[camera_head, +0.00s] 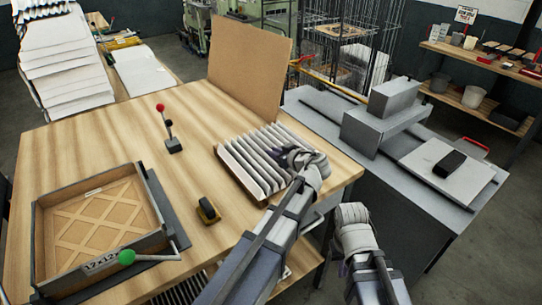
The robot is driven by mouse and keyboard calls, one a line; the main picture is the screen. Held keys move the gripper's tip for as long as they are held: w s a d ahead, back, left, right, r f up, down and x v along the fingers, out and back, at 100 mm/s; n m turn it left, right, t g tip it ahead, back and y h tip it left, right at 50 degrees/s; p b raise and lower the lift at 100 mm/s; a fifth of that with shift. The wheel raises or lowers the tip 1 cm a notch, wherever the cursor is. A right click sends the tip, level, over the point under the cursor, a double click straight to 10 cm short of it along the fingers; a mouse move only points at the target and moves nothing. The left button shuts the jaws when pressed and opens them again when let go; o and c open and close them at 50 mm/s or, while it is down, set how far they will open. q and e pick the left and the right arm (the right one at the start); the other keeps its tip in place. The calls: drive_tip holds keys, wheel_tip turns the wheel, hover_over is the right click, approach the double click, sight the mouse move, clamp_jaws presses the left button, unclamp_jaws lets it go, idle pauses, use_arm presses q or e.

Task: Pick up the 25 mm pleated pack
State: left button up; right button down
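A white pleated pack (250,163) with a thin brown edge lies on the wooden table, near its right side. My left gripper (286,154) is at the pack's right end, its dark fingers over or against the pleats. I cannot tell whether they are closed on it. My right gripper (352,214) is off the table's right edge, apart from the pack; its fingers cannot be made out.
An open frame box (160,205) with a lattice inside and a green-knobbed lever sits at the table's left. A red-knobbed lever (170,130), a small black-yellow block (208,211) and an upright brown board (248,68) share the table. A grey machine (372,130) stands right.

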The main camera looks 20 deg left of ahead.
use_arm(q)
clamp_jaws()
drive_tip(key=shift+r, duration=0.1)
idle(0.3)
wheel_tip(320, 180, up, 10)
drive_tip(key=p, duration=0.9)
drive_tip(key=shift+f+p, duration=0.25)
drive_tip(key=shift+p, duration=0.15)
